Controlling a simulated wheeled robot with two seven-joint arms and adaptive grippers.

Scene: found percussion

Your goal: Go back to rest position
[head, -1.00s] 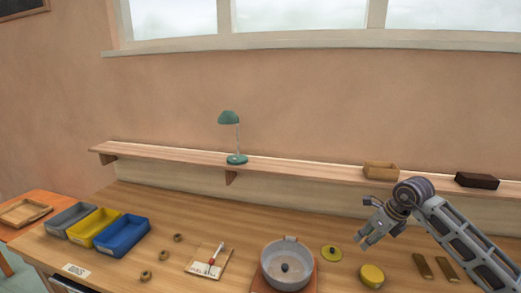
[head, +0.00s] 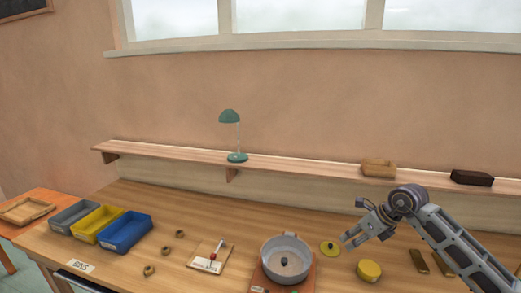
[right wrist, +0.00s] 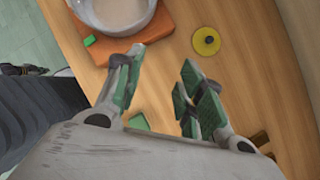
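My right gripper (head: 352,238) hangs in the air over the right half of the workbench (head: 330,205), pointing left near the yellow lid. In the right wrist view my right gripper (right wrist: 163,65) has its green-padded fingers apart, with only bench surface visible between them. My left gripper is in neither view. A grey pot (head: 285,246) stands on an orange-brown board (head: 303,281), left of the gripper. It also shows at the top of the right wrist view (right wrist: 112,22).
A yellow lid (head: 330,249), a yellow tin (head: 369,269) and dark bars (head: 419,260) lie on the bench. Further left are a small tray (head: 222,248), several rings (head: 163,252) and blue (head: 124,233), yellow and grey bins. A shelf (head: 300,168) runs behind, with a teal lamp (head: 238,157).

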